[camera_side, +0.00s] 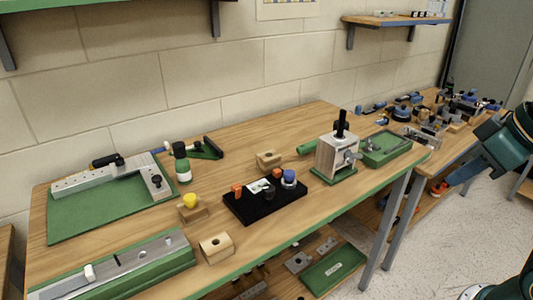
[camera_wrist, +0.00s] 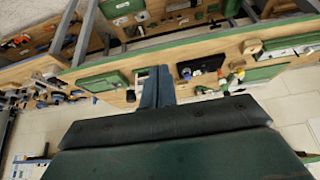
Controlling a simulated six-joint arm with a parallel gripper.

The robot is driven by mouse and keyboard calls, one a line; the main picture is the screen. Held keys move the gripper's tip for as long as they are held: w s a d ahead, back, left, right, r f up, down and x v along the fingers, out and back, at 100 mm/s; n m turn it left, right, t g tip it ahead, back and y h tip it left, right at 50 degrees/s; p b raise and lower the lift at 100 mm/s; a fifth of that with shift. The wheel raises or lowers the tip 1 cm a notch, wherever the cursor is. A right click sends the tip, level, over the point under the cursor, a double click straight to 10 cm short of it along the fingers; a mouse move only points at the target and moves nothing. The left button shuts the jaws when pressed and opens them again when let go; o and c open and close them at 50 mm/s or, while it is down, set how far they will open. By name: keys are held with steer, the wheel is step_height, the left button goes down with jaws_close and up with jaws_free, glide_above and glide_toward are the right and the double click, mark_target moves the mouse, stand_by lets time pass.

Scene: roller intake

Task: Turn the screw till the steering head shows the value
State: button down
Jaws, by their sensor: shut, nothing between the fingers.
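My gripper (camera_side: 452,180) is at the right of the side view, over the floor beyond the bench edge, shut and empty, touching nothing. In the wrist view its blue fingers (camera_wrist: 157,88) are together, with the bench behind them. A grey block fixture (camera_side: 333,156) with a black upright post and a side knob (camera_side: 352,157) stands on a green base at the bench's right part. A black board (camera_side: 264,203) with orange blocks and a blue-topped knob (camera_side: 289,178) lies left of it. I cannot tell which is the steering head or its screw, and no value is legible.
A green tray (camera_side: 384,149) sits right of the grey block. A green plate with a grey rail (camera_side: 110,205) and a long green-grey rail fixture (camera_side: 118,268) are at the left. Wooden blocks (camera_side: 216,247) stand between. A second bench (camera_side: 445,130) is crowded with small parts.

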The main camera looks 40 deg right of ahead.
stand_by(0.5)
